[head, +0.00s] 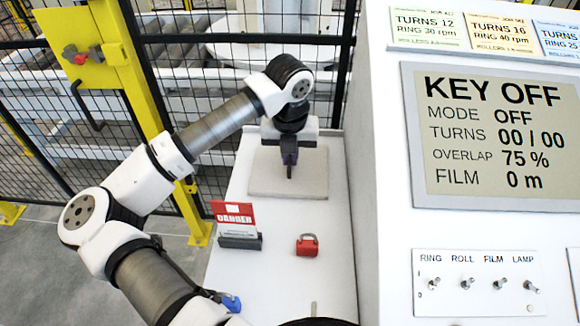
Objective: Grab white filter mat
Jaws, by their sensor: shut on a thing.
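The white filter mat (311,176), a pale off-white square pad, is at the far end of the white bench top. My gripper (289,172) points down over the middle of the mat and its dark fingers are shut on it. The fingers hide the spot where they grip. The mat looks flat, and I cannot tell whether it is lifted off the bench.
A red danger sign in a dark holder (238,228) and a red padlock (307,245) stand nearer on the bench (285,285). A blue item (231,303) is at the bench's near left. The control panel (490,130) rises on the right; a mesh fence (180,60) stands behind.

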